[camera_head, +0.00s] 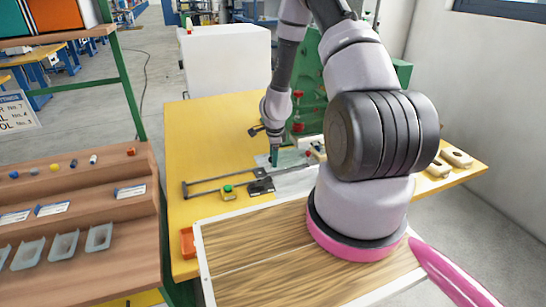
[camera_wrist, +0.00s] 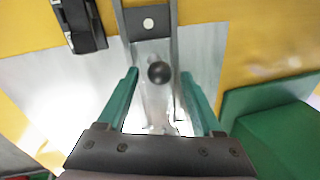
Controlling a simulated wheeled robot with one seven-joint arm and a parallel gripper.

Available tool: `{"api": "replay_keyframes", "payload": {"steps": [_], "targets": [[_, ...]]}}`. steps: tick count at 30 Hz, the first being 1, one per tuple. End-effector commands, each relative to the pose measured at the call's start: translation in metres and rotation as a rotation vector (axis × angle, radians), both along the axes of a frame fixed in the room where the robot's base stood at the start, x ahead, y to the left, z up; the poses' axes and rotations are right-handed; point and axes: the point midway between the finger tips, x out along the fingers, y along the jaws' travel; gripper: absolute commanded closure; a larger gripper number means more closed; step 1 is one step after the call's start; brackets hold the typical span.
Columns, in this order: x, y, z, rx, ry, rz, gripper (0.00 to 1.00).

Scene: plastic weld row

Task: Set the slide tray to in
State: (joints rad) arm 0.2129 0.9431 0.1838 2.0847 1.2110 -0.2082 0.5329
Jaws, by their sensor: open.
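My gripper (camera_head: 274,157) points down over the grey metal plate (camera_head: 290,182) on the yellow table, beside the green machine. In the wrist view my gripper (camera_wrist: 159,76) is open, with its two green fingers apart. A dark round knob (camera_wrist: 160,72) shows between the fingertips, touching neither in the picture; whether it is level with them or lower I cannot tell. The knob sits on a pale, shiny strip, which looks like the slide tray (camera_wrist: 156,105), between two grey rails. In the head view the tray is too small to make out.
A black block (camera_head: 261,186) and a green button box (camera_head: 228,190) lie left of the plate, near a long grey rail frame. The green machine (camera_head: 308,95) stands close behind. Beige pieces (camera_head: 456,157) lie at the right. A wood-topped board (camera_head: 255,262) is in front.

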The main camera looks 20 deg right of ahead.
Motion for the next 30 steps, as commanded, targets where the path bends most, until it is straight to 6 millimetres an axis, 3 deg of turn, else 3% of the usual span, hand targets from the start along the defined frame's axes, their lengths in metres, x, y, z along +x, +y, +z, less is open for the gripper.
{"api": "replay_keyframes", "payload": {"steps": [5,15,30], "targets": [[-0.001,0.001,0.007,-0.002,-0.001,0.003,0.33],[-0.010,0.004,0.058,-0.002,-0.005,0.003,0.33],[-0.019,0.004,0.103,-0.001,-0.002,0.002,0.33]]}}
